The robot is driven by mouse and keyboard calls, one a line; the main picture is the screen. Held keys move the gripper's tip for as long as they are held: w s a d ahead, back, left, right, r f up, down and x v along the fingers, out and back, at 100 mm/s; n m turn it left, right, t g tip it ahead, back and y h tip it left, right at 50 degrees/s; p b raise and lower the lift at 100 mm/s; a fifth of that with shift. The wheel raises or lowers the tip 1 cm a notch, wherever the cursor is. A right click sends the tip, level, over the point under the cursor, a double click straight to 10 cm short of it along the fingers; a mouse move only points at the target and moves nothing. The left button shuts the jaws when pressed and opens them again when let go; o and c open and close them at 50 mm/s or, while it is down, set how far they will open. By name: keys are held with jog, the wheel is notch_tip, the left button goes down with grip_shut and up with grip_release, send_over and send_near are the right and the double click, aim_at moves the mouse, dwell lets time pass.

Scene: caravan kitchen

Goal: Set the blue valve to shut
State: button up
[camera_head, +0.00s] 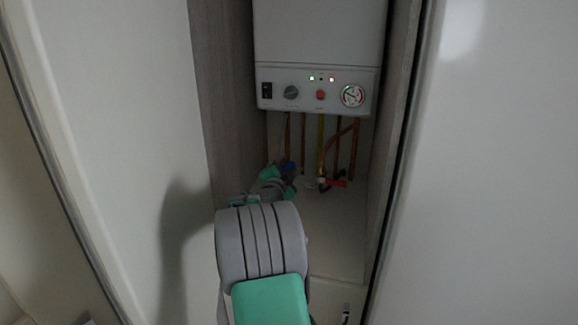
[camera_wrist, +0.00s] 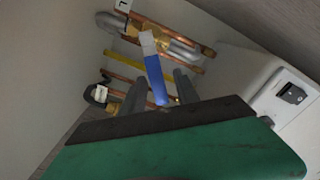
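The blue valve's lever (camera_wrist: 153,70) shows in the wrist view, with a pale upper end at a brass body (camera_wrist: 150,40) on a grey and copper pipe. The lever appears to point away from the pipe at a steep angle. In the head view only a small blue bit (camera_head: 289,166) shows beside my gripper, below the boiler. My gripper (camera_wrist: 161,78) is open, its two grey fingers apart with the blue lever visible between them. I cannot tell whether either finger touches it. In the head view my gripper (camera_head: 286,176) is partly hidden by my arm.
A white boiler (camera_head: 320,50) with knobs and a gauge hangs above; its corner (camera_wrist: 285,95) is close at right in the wrist view. A red-handled valve (camera_head: 335,183) sits right of my gripper. Several copper pipes and a yellow pipe (camera_head: 320,140) run nearby. Narrow cupboard walls flank the space.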

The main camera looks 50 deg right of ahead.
grip_shut()
jog(key=shift+r, duration=0.1)
dwell(1.0)
